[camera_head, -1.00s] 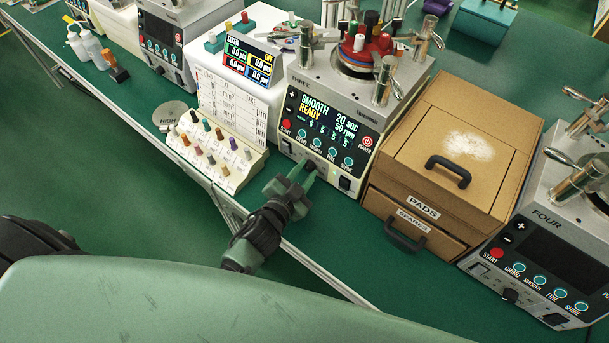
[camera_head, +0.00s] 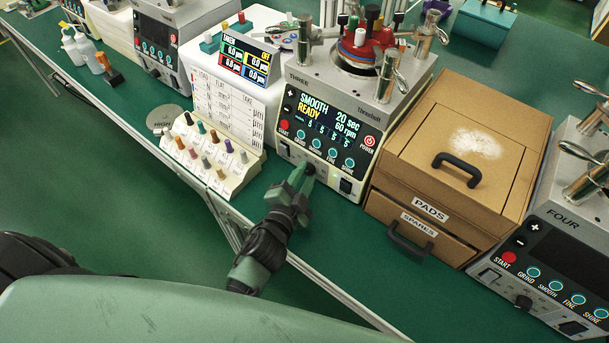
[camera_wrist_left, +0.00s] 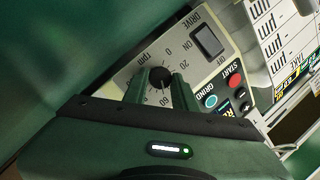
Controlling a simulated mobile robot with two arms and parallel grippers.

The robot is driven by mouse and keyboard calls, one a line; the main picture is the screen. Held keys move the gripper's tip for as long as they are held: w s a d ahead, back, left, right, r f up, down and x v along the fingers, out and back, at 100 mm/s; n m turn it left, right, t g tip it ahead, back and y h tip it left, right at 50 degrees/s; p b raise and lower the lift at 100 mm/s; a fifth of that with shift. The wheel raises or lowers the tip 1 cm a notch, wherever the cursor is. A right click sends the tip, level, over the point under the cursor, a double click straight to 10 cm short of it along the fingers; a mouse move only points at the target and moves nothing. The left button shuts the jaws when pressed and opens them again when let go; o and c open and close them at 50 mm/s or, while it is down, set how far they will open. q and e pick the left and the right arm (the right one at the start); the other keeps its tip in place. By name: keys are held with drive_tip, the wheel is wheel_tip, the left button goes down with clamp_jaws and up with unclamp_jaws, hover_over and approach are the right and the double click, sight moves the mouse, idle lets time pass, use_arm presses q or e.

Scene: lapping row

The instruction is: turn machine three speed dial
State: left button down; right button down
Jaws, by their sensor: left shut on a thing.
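Machine three (camera_head: 318,81) stands on the green bench, its display (camera_head: 326,115) reading SMOOTH, READY, 20 sec and 60 rpm. Its black speed dial (camera_wrist_left: 160,76) shows in the left wrist view, with a printed scale of numbers and "rpm" around it. My left gripper (camera_head: 305,177) reaches the lower front panel of machine three. In the left wrist view the fingers (camera_wrist_left: 157,88) lie on either side of the dial, shut on it. In the head view the fingers largely hide the dial. My right gripper is not in view.
A DRIVE switch (camera_wrist_left: 208,40) and the red START button (camera_wrist_left: 210,101) sit near the dial. A rack of coloured-capped pieces (camera_head: 216,158) stands left of my gripper. A cardboard drawer box (camera_head: 500,160) and machine four (camera_head: 541,240) stand to the right.

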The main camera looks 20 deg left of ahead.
use_arm(q)
drive_tip(key=c, duration=1.1)
unclamp_jaws()
drive_tip(key=b+v, duration=0.1)
drive_tip(key=v, duration=0.6)
drive_tip(key=shift+s, duration=0.35)
